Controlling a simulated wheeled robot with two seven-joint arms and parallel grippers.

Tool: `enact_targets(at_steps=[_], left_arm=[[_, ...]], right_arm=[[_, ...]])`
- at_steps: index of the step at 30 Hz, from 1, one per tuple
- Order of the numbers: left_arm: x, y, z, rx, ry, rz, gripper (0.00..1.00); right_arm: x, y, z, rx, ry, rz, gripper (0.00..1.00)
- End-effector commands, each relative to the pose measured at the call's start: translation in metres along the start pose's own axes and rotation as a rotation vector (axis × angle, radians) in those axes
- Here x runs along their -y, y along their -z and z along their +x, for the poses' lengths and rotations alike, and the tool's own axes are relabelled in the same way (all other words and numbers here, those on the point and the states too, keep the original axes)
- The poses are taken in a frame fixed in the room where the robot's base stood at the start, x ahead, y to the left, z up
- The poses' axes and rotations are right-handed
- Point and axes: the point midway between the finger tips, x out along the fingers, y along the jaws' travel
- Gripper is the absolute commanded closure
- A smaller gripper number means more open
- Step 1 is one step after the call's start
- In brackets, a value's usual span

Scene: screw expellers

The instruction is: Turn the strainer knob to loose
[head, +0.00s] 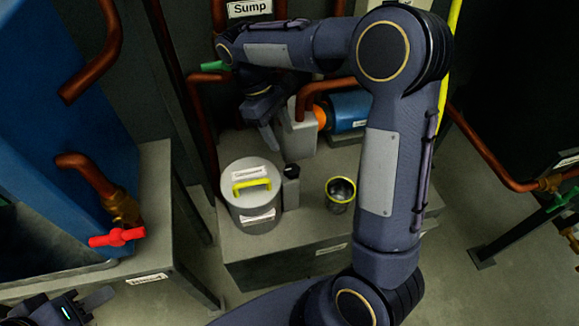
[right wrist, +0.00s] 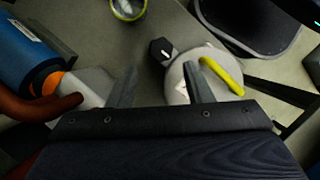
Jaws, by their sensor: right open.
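The strainer is a grey cylinder (head: 252,209) with a yellow handle (head: 252,186) on its lid, standing on a grey plinth. A small grey post with a black knob (head: 291,170) stands close against its right side. In the right wrist view the black knob (right wrist: 162,50) has a light mark on it and lies beyond the fingertips, between their lines. My right gripper (head: 268,136) points down above and behind the strainer; in its wrist view the gripper (right wrist: 157,78) is open and empty, apart from the knob. My left gripper (head: 92,303) is partly visible at the lower left, far from the strainer.
A yellow-rimmed cup (head: 340,194) stands right of the knob. A blue motor (head: 347,111) with an orange coupling and copper pipes is behind. A blue tank (head: 60,120) with a red valve handle (head: 117,237) stands left. The plinth's front strip is clear.

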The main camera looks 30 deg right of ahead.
Motion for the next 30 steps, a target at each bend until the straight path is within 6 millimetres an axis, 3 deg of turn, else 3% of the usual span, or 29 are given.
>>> enact_targets(at_steps=[1, 5, 9, 15, 29, 30], left_arm=[[0.003, -0.004, 0.007, 0.000, 0.000, 0.000, 0.64], [0.007, -0.008, 0.016, 0.000, 0.000, 0.000, 0.64], [0.012, -0.013, 0.026, 0.000, 0.000, 0.000, 0.64], [0.016, -0.017, 0.034, 0.000, 0.000, 0.000, 0.64], [0.017, -0.018, 0.036, 0.000, 0.000, 0.000, 0.64], [0.017, -0.018, 0.036, 0.000, 0.000, 0.000, 0.64]], right_arm=[[0.000, 0.006, 0.016, 0.004, 0.002, 0.000, 0.54], [0.000, 0.017, 0.043, 0.003, 0.002, 0.000, 0.54], [0.000, 0.015, 0.072, 0.003, 0.003, 0.001, 0.54], [0.000, 0.014, 0.099, 0.001, 0.002, 0.001, 0.54], [0.001, 0.013, 0.109, -0.001, 0.001, 0.001, 0.54], [0.001, 0.013, 0.109, -0.001, 0.001, 0.001, 0.59]])
